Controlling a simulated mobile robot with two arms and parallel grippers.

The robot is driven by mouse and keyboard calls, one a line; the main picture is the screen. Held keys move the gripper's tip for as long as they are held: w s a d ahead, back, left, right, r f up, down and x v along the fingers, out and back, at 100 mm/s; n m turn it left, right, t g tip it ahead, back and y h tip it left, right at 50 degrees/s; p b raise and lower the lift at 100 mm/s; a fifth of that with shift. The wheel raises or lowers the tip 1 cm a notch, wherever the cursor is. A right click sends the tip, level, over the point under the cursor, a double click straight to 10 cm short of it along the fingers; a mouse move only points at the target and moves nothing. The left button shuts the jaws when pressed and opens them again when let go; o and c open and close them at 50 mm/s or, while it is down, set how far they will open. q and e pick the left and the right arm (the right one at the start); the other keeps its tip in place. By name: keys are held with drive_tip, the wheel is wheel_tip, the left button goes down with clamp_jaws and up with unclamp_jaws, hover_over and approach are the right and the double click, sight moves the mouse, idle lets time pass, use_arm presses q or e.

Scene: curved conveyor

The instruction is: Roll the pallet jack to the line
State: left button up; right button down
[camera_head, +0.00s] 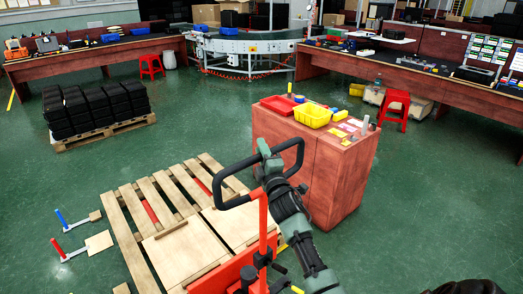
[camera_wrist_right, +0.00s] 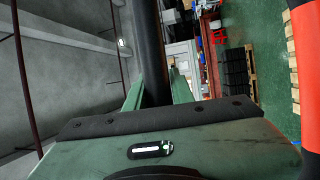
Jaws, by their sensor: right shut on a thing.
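The red pallet jack (camera_head: 230,272) stands at the bottom centre of the head view. Its black loop handle (camera_head: 232,202) rises on a red shaft. Red fork parts (camera_head: 151,212) show between the slats of a wooden pallet (camera_head: 122,225); light boards lie on the pallet's near part. My right gripper (camera_head: 264,152) is shut on the handle's upper side. In the right wrist view the black handle bar (camera_wrist_right: 150,45) lies between the green fingers. My left gripper is out of view.
A red cabinet (camera_head: 318,190) with yellow and red trays stands close to the right of the handle. A loaded pallet with black crates (camera_head: 95,103) is at the left. The curved conveyor (camera_head: 245,45) is at the back. Open green floor lies between.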

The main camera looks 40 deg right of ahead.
drive_tip(key=shift+f, duration=0.15)
drive_tip(key=shift+w+a+r+b, duration=0.1)
drive_tip(key=shift+w+b, duration=0.3)
drive_tip(key=shift+w, duration=0.2)
drive_tip(key=shift+w+a+r+b, duration=0.1)
drive_tip(key=shift+w+b, duration=0.25)
drive_tip(key=shift+w, duration=0.2)
drive_tip(key=c, duration=1.2)
unclamp_jaws()
drive_tip(key=shift+w+f, duration=0.2)
drive_tip(key=shift+w, duration=0.1)
drive_tip(key=b+v, duration=0.1)
drive_tip(key=v, duration=0.7)
drive_tip(key=shift+s+r+b, duration=0.2)
drive_tip(key=shift+s+b, duration=0.1)
drive_tip(key=shift+b, duration=0.05)
